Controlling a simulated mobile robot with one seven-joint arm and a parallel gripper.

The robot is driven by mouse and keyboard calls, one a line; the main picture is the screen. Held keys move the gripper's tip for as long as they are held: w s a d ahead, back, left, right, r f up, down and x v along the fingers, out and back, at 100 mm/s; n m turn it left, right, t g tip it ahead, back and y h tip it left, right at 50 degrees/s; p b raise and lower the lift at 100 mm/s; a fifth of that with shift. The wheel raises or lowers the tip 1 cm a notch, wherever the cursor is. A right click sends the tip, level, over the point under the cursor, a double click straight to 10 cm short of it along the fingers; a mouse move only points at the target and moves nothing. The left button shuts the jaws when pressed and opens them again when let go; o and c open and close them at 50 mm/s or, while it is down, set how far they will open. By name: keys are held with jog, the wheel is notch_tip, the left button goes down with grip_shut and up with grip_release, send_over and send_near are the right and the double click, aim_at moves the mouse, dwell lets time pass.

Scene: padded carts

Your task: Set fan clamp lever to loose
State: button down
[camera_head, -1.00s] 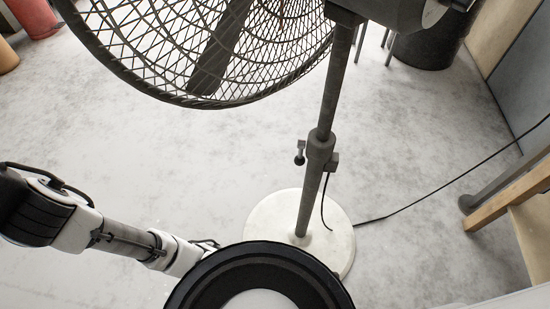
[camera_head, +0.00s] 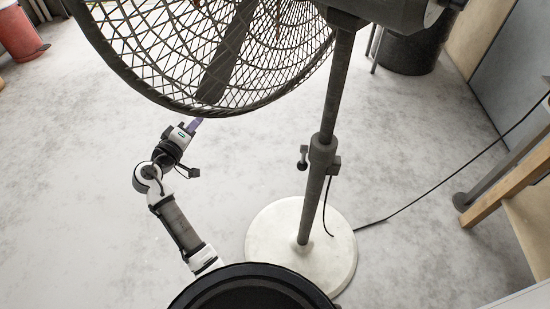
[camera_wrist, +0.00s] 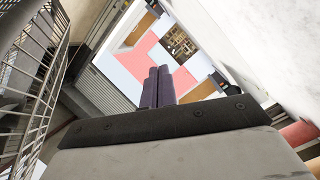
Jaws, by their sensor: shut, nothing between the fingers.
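The fan clamp (camera_head: 322,154) is a dark collar on the fan's pole in the head view. Its small lever (camera_head: 303,157) sticks out at the collar's left side, with a rounded knob at its lower end. My gripper (camera_head: 196,123) is left of the clamp, below the fan cage, and apart from both. Its purple fingers (camera_wrist: 158,86) are together and empty in the wrist view. The clamp and lever do not show in the wrist view.
The fan's wire cage (camera_head: 215,50) hangs above my arm, close to my gripper. The fan's round white base (camera_head: 270,240) stands on the floor. A black cable (camera_head: 430,190) runs off to the right, near a wooden leg (camera_head: 500,185).

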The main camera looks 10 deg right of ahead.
aim_at(303, 159)
jog(key=s+d+f+m+g+h, duration=0.2)
jog(key=s+d+f+g+h, duration=0.2)
jog(key=d, duration=0.4)
jog(key=s+d+f+m+g+h, duration=0.1)
jog(key=s+d+f+g+h, duration=0.3)
jog(key=d, duration=0.4)
jog(key=shift+s+f+m+g+h, duration=0.4)
jog(key=shift+s+f+g, duration=0.3)
jog(key=shift+s+f, duration=0.15)
jog(key=p+x, duration=0.3)
jog(key=x, duration=0.7)
jog(key=shift+s+a+f+p, duration=0.1)
jog(key=shift+s+f+p, duration=0.15)
jog(key=shift+s, duration=0.7)
jog(key=shift+s+a+f+p, duration=0.1)
jog(key=shift+s+p, duration=0.1)
jog(key=shift+s, duration=0.8)
